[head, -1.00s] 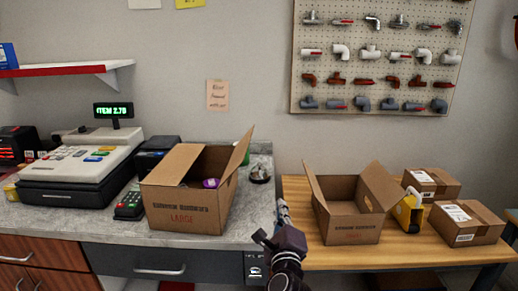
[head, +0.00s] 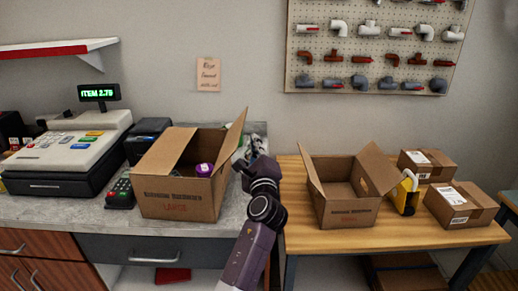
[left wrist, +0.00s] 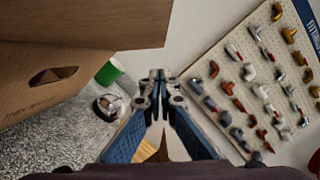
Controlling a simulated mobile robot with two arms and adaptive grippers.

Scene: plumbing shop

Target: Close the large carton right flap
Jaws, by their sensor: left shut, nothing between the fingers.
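The large carton (head: 178,199), brown and marked LARGE, stands open on the grey counter. A purple thing (head: 203,169) shows inside. My left gripper (head: 243,148) is shut and empty, just right of the right flap; I cannot tell whether they touch. In the left wrist view the shut fingertips (left wrist: 160,76) point ahead, with the carton's brown side (left wrist: 40,85) and its hand hole at left. My right gripper is not in view.
A cash register (head: 70,150) and card terminal (head: 120,190) stand left of the carton. A smaller open carton (head: 347,212), a yellow thing (head: 407,195) and closed boxes (head: 460,204) are on the wooden table (head: 300,240). A green object (left wrist: 109,72) is behind the carton.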

